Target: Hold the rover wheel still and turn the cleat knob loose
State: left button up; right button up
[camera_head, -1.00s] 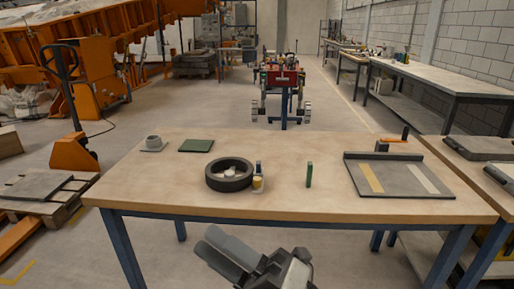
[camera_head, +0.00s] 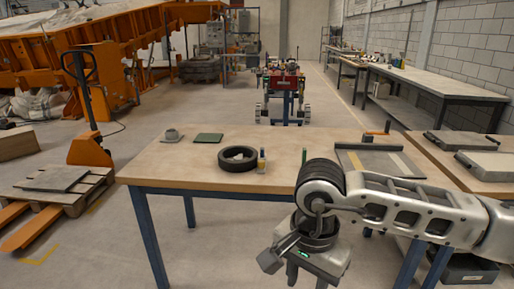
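A black ring-shaped wheel (camera_head: 224,163) lies flat on the wooden table, near its front middle. Pale small pieces (camera_head: 238,156) show inside its opening; I cannot tell whether one is the cleat knob. My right arm comes in from the right, in front of the table. Its gripper (camera_head: 306,278) hangs low before the table's front edge, to the right of the wheel and apart from it. Its fingers point down and are partly cut off by the frame's bottom, so their opening is unclear. My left gripper is not in view.
A small bottle (camera_head: 262,163) stands just right of the wheel. A green upright piece (camera_head: 304,156) stands farther right. A grey cup-like part (camera_head: 171,135) and a green pad (camera_head: 208,138) lie at the back left. A grey tray (camera_head: 346,160) lies at the right, partly behind my arm.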

aim_at(261, 162)
jog(key=u, duration=0.45)
jog(key=i, duration=0.95)
jog(key=z, duration=0.3)
jog(key=i, duration=1.2)
jog(key=z, duration=0.25)
